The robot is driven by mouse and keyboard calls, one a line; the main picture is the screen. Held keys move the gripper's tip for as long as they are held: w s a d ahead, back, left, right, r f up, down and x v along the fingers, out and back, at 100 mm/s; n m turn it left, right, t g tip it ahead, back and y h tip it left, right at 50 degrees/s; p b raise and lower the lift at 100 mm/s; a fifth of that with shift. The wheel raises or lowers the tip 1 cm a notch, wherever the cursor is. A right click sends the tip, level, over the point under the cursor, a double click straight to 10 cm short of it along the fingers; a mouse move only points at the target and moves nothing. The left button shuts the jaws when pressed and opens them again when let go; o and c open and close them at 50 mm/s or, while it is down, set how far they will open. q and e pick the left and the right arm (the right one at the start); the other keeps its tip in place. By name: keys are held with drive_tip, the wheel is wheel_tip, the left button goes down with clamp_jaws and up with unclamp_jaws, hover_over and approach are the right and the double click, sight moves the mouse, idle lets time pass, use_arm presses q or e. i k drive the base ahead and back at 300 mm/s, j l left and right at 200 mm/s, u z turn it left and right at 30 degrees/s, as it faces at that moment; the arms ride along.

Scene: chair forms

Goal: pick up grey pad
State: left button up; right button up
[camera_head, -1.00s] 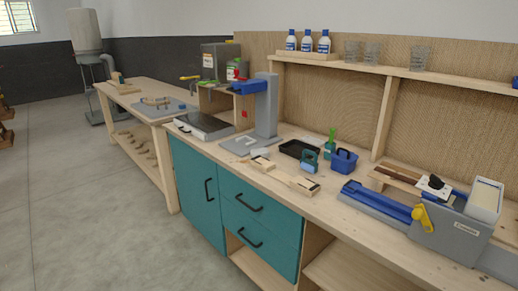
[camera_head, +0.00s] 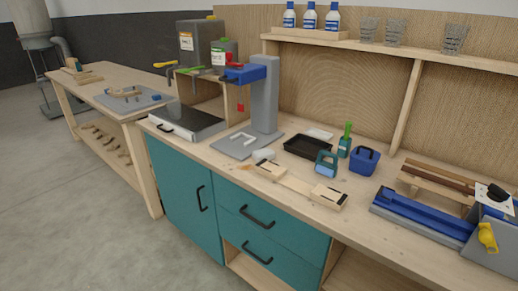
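Several greyish flat things show, and I cannot tell for sure which is the grey pad. A small pale grey block (camera_head: 263,155) sits on the workbench in front of the drill stand. A flat light grey piece (camera_head: 319,133) lies behind the black tray (camera_head: 307,147). A larger grey mat (camera_head: 122,105) lies on the far table under a wooden piece. Neither of my grippers is in view.
A drill stand (camera_head: 264,95) with a blue head stands on the workbench (camera_head: 215,156). A blue-railed machine (camera_head: 420,215) fills the right end.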

sight(267, 153)
drive_tip(key=i+j+z, duration=0.1)
drive_tip(key=i+j, duration=0.6)
drive_tip(key=j, duration=0.15)
drive_tip(key=i+j+z, duration=0.15)
drive_tip(key=i+j, duration=0.2)
